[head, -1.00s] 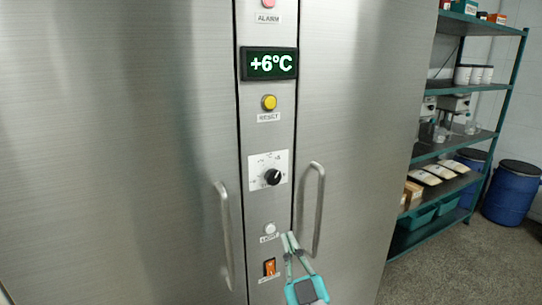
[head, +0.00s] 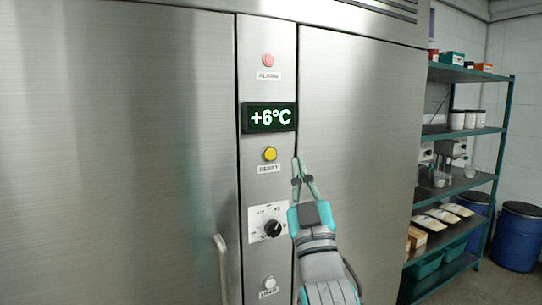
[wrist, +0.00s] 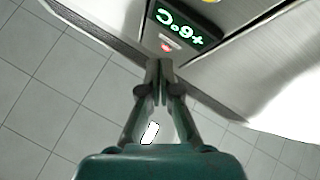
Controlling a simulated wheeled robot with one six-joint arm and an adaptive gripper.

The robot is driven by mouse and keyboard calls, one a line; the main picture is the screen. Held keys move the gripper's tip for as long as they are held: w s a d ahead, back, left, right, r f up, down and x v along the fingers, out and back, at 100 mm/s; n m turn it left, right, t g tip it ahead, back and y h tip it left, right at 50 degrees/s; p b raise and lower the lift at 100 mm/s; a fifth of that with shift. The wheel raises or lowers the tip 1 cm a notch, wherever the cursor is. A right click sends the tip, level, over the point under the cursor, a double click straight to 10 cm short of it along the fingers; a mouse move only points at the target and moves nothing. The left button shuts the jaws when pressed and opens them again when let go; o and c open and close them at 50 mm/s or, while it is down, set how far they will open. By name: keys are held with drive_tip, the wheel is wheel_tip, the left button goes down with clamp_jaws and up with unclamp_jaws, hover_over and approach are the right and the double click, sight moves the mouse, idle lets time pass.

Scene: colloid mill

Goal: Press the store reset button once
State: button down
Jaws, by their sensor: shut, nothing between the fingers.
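The yellow reset button (head: 270,154) sits on the narrow control panel between two steel doors, above a label reading RESET. My gripper (head: 298,162) is shut and empty, just right of the button and about level with it in the head view. I cannot tell its distance from the panel. In the wrist view my gripper's closed tips (wrist: 159,64) point toward the panel, close below the red alarm light in the picture. A yellow patch, likely the button (wrist: 262,2), shows at the top edge of the wrist view.
The panel also holds a red alarm light (head: 268,61), a +6°C display (head: 270,117), a black dial (head: 273,228) and a white light button (head: 269,282). A door handle (head: 222,268) stands out at lower left. Shelving (head: 470,184) and a blue drum (head: 518,236) stand at right.

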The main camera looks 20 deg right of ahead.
drive_tip(key=shift+r, duration=0.1)
idle(0.3)
drive_tip(key=shift+w+a, duration=0.2)
drive_tip(key=shift+w, duration=4.25)
drive_tip(key=shift+w, duration=0.1)
drive_tip(key=shift+w, duration=0.3)
drive_tip(key=shift+w, duration=0.4)
drive_tip(key=shift+s, duration=0.85)
drive_tip(key=shift+s+d, duration=0.15)
drive_tip(key=shift+s, duration=2.35)
